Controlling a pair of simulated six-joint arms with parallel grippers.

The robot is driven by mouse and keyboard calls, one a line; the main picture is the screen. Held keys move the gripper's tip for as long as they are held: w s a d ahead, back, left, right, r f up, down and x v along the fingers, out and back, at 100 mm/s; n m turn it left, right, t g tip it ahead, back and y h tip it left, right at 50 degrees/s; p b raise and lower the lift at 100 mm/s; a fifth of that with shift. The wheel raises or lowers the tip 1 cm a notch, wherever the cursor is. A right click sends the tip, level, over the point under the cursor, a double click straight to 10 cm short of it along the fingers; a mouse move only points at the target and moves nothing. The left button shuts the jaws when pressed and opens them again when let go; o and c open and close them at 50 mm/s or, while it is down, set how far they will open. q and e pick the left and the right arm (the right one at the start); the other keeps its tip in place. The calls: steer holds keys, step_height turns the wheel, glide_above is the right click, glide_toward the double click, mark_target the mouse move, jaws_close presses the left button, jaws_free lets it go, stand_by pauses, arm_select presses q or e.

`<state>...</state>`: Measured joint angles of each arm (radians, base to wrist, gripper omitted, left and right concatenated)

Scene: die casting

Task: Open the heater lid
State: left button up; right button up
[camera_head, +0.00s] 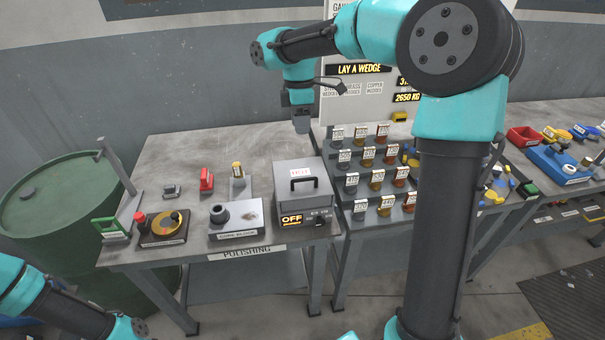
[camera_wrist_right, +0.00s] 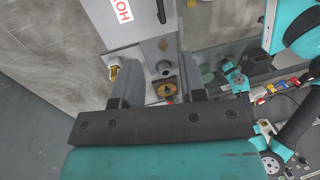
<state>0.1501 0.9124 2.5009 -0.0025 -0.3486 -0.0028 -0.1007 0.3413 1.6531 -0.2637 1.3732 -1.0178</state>
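The heater (camera_head: 285,212) is a grey box at the right end of the polishing table, with a yellow OFF display on its front. Its lid (camera_head: 318,184) is shut and carries a black handle and a red-lettered label. In the right wrist view the lid (camera_wrist_right: 100,14) shows at the top, with part of the handle (camera_wrist_right: 161,10). My right gripper (camera_head: 301,124) is above and behind the heater, pointing down and apart from the handle. In the right wrist view its two fingers (camera_wrist_right: 158,92) are spread with nothing held between them. My left gripper is out of view.
Left of the heater stand a core block (camera_head: 236,231), a red-knobbed device (camera_head: 163,238) and small red (camera_head: 206,180) and yellow-topped (camera_head: 238,180) pieces. A stepped rack of labelled wedges (camera_head: 373,160) stands close on the right. The table behind the heater is clear.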

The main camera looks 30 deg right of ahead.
steer(key=s+f, duration=0.1)
steer(key=f, duration=0.4)
steer(key=s+f, duration=0.1)
steer(key=f, duration=0.4)
steer(key=s+a+f, duration=0.1)
steer(key=f, duration=0.4)
steer(key=shift+f, duration=0.1)
jaws_close()
